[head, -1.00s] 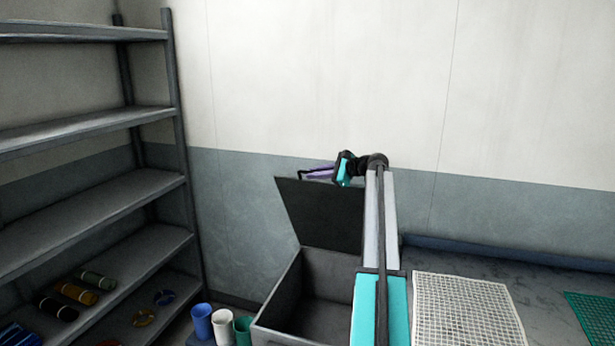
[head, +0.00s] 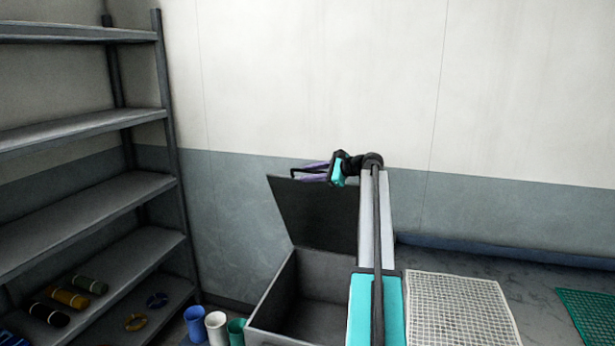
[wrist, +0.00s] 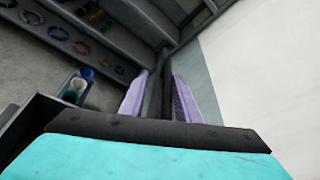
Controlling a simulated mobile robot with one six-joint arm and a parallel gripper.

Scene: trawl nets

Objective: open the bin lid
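The bin (head: 270,308) is an open grey box at the lower middle of the head view, with its inside showing. Its dark lid (head: 315,212) stands raised at the back, near upright, against the wall side. My gripper (head: 308,172) is at the lid's top edge, by a thin dark handle bar (head: 294,171). In the wrist view, its two purple fingers (wrist: 160,95) stand apart with a dark bar between them. Whether both fingers press on that bar is unclear. My arm hides the right part of the bin and lid.
A grey shelf unit (head: 85,210) with rolls and rings stands at the left. Blue, white and green cups (head: 216,327) stand left of the bin. A dark worktop (head: 535,295) with a white mesh (head: 460,308) and green mesh (head: 588,312) lies at the right.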

